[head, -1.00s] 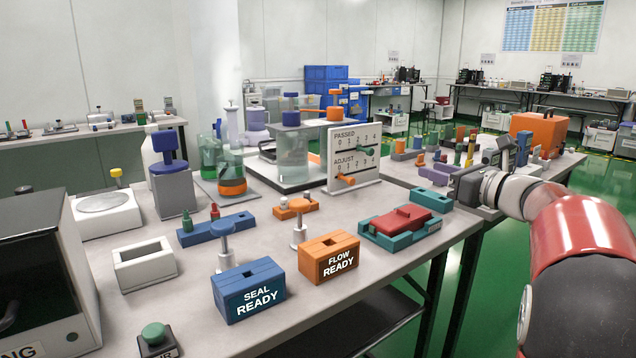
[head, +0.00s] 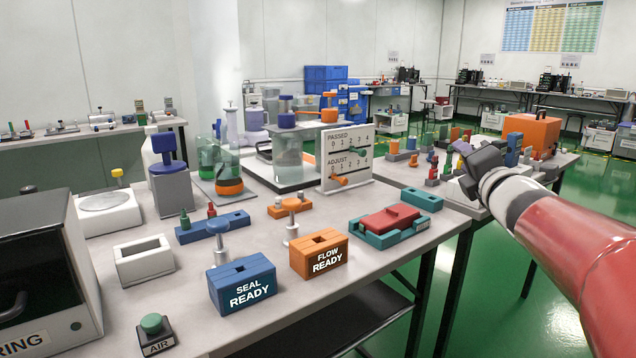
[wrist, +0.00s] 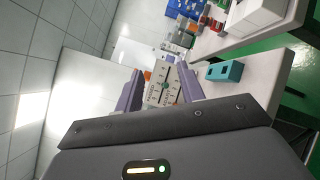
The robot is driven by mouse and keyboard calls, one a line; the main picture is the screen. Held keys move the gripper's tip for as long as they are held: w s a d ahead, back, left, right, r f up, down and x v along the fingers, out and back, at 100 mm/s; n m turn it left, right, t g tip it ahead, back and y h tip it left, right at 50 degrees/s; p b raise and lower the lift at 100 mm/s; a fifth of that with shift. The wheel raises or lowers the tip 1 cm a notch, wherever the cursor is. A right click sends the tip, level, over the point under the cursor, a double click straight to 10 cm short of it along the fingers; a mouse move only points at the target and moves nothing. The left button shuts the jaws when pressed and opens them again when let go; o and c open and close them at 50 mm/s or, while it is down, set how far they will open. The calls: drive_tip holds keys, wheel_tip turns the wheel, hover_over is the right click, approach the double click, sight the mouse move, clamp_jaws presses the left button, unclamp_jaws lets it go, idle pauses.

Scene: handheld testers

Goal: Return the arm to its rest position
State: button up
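My arm (head: 590,245) reaches in from the right edge of the head view. My gripper (head: 478,162) is raised beyond the right end of the near bench (head: 420,238), in front of the farther bench. Its fingers are hard to make out there. In the wrist view two purple fingers of my gripper (wrist: 160,88) stand apart with nothing held between them. The white dial panel (wrist: 163,85) shows in the gap, well beyond the fingertips. The wrist view is strongly tilted.
The near bench carries a teal block (head: 423,200), a red-and-teal fixture (head: 388,222), an orange FLOW READY box (head: 319,256) and a blue SEAL READY box (head: 242,286). An orange case (head: 531,134) and small parts stand on the farther bench. Green floor lies open at right.

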drive_tip(key=s+a+f+m+g, duration=0.4)
drive_tip(key=s+f+m, duration=0.4)
drive_tip(key=s, duration=0.2)
drive_tip(key=s+a+f+m+g+p, duration=0.1)
drive_tip(key=s+a+f+m+g, duration=0.3)
drive_tip(key=s+f+m, duration=0.3)
drive_tip(key=s+a+f+m+g+p, duration=0.1)
drive_tip(key=s+a+f+m+g, duration=0.3)
drive_tip(key=s+f+m, duration=0.4)
drive_tip(key=s+m+g, duration=0.1)
drive_tip(key=s, duration=0.4)
drive_tip(key=shift+s+a+f+m+h, duration=0.3)
drive_tip(key=shift+s+a+f, duration=0.05)
